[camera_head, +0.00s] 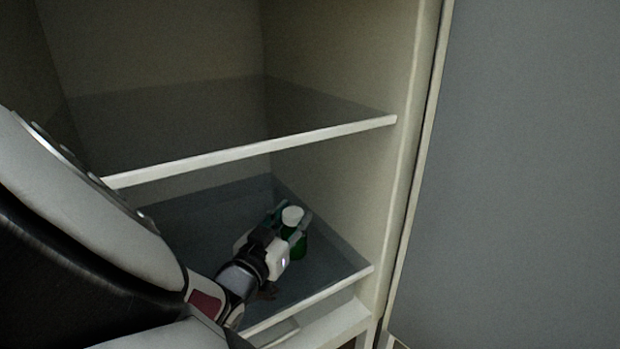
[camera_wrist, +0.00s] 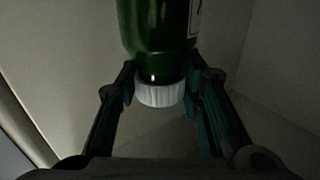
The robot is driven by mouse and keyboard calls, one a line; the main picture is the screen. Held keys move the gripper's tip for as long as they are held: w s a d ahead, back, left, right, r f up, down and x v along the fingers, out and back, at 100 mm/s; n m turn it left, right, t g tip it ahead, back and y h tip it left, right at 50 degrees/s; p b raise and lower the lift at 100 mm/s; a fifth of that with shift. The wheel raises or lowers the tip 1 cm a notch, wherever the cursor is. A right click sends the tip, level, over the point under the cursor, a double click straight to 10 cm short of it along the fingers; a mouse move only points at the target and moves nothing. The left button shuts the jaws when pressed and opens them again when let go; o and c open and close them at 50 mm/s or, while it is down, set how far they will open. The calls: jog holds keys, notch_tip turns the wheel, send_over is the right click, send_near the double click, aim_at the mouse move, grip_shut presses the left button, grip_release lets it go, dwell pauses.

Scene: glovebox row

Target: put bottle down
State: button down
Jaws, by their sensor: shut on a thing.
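A green bottle (camera_head: 300,248) with a white cap (camera_head: 292,215) is in the lower compartment of the cabinet, upright with its cap on top. My gripper (camera_head: 288,232) is shut on it near its neck. In the wrist view, the green bottle (camera_wrist: 158,28) shows with its cap pointing down in the picture, and my gripper's fingers (camera_wrist: 163,88) stand on either side of it just by the cap. The bottle's base is over or on the lower shelf (camera_head: 190,222); I cannot tell whether it touches.
An upper shelf (camera_head: 250,147) with a pale front edge runs above the bottle. The cabinet's right side wall (camera_head: 345,190) is close to the bottle's right. A grey panel (camera_head: 520,170) fills the right.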

jog(key=shift+f, duration=0.15)
jog(key=c, duration=1.1)
grip_release()
jog(key=shift+s+a+r, duration=0.1)
jog(key=shift+r, duration=0.1)
jog(key=p+v, duration=0.4)
jog(key=v, duration=0.7)
jog(key=shift+s+a+f, duration=0.1)
jog(key=shift+s, duration=0.3)
